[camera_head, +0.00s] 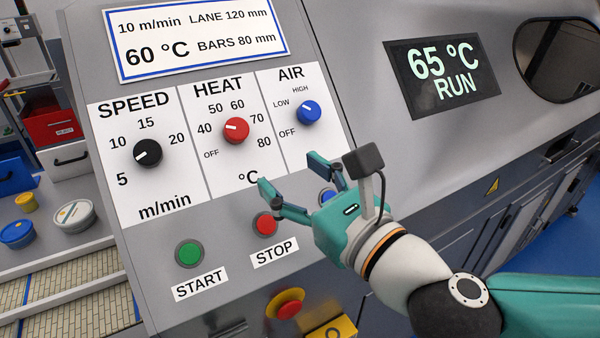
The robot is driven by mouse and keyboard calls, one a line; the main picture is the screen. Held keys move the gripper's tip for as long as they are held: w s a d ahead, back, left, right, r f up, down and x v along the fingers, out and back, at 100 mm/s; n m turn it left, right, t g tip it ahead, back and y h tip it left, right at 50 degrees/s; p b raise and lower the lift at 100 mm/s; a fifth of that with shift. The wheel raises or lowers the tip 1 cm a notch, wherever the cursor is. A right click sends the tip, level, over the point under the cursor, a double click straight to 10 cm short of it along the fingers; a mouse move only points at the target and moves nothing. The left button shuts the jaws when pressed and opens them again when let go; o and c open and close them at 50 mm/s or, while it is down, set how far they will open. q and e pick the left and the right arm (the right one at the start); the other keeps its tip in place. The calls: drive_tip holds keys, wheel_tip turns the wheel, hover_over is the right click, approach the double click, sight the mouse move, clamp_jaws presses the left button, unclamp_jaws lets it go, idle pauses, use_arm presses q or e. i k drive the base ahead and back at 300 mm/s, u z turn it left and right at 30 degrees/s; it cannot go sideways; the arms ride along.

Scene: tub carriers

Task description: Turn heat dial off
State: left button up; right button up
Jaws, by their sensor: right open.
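The heat dial (236,130) is a red round knob in the middle panel marked HEAT. Its white mark points up and left, toward the 40 and 50 labels and away from OFF at its lower left. My right gripper (289,172) is teal, open and empty, its fingers toward the panel. It is below and right of the heat dial and apart from it. My left gripper is out of view.
The black speed dial (147,153) and blue air dial (308,112) flank the heat dial. Below are a green START button (189,254), a red STOP button (265,224) and a red emergency knob (286,303). A blue button is partly hidden by my gripper. A display (442,77) reads 65 °C RUN.

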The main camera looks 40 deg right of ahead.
sight(236, 130)
drive_tip(key=k, duration=1)
